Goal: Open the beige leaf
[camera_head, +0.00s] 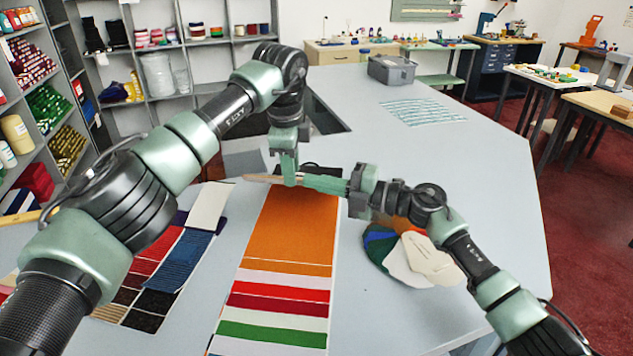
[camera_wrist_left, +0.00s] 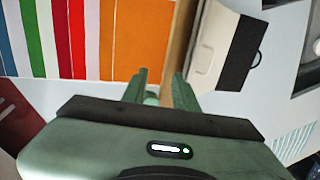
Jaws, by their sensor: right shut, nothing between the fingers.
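A long swatch strip lies on the grey counter, with an orange panel (camera_head: 290,225) at its far end and white, red and green panels nearer me. The beige leaf (camera_head: 262,179) shows as a thin, nearly edge-on tan band beyond the orange. In the left wrist view it is a tan band (camera_wrist_left: 181,45) beside the orange panel (camera_wrist_left: 130,35). My left gripper (camera_wrist_left: 160,82) is over the leaf, its fingers apart with the band running between them; contact is unclear. My right gripper (camera_head: 312,182) is shut and empty, pointing left close to the leaf and the left fingers.
A cream and black piece (camera_wrist_left: 222,48) lies beyond the leaf. Several fabric swatches (camera_head: 183,260) lie to the left, and a round fan of coloured swatches (camera_head: 410,255) lies to the right. A grey bin (camera_head: 392,69) stands farther back.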

